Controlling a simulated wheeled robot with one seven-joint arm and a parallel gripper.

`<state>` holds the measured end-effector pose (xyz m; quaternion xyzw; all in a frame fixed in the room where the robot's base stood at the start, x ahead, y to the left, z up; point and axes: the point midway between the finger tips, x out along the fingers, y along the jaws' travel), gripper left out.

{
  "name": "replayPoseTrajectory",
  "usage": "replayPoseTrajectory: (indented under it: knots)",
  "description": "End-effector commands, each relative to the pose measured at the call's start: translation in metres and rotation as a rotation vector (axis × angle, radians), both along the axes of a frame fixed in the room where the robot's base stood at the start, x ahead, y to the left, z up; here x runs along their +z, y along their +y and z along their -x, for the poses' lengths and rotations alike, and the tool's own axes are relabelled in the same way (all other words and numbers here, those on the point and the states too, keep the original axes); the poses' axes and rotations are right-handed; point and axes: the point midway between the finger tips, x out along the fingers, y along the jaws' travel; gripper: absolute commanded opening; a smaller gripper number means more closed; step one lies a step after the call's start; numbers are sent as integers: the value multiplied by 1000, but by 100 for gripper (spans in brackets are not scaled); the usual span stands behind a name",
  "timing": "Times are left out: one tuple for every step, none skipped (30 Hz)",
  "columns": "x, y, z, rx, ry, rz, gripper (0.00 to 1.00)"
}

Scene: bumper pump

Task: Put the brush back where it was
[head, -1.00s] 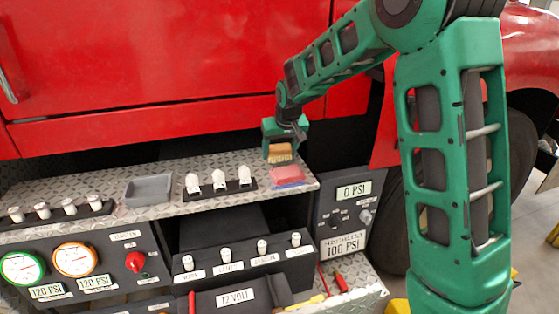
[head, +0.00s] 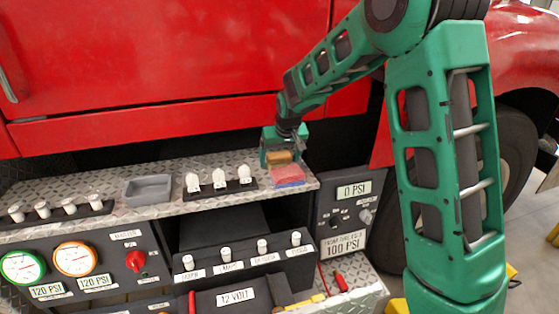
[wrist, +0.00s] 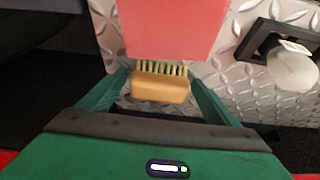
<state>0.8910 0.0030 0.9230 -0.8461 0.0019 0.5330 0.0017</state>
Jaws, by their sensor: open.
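The brush, with a tan wooden back (head: 281,156) and pale bristles, is at the right end of the diamond-plate shelf, just behind a red pad (head: 289,173). In the wrist view the brush (wrist: 160,88) lies between my fingers, with its bristles toward the red pad (wrist: 160,28). I cannot tell whether the bristles touch the pad. My gripper (head: 283,152) is low over the shelf. In the wrist view my gripper (wrist: 157,84) is open, with a finger on each side of the brush and small gaps beside it.
The diamond-plate shelf (head: 100,188) holds a grey tray (head: 148,189) and a black strip with white knobs (head: 219,182) left of the pad. The red truck side (head: 170,60) rises behind. A gauge panel (head: 345,215) stands below right.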

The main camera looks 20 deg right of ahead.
Motion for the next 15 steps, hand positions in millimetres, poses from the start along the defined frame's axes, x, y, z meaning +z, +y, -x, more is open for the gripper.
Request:
replayPoseTrajectory:
  knots:
    - [4,0,1,0,-2,-1,84]
    - [7,0,3,0,-3,-1,84]
    - [12,0,5,0,-3,-1,84]
    - [16,0,7,0,-4,-1,84]
    - [21,0,9,0,-4,-1,84]
    - [27,0,12,1,-4,-2,84]
    - [33,0,15,1,-5,-2,84]
    - [39,0,17,1,-5,-2,84]
    - [46,0,21,0,-5,-1,84]
    - [52,0,23,0,-5,-1,84]
    - [57,0,26,0,-5,-1,84]
    - [65,0,29,0,-5,-1,84]
    - [70,0,32,-1,-5,0,84]
    - [74,0,34,-1,-4,0,84]
    - [80,0,37,0,-4,-1,84]
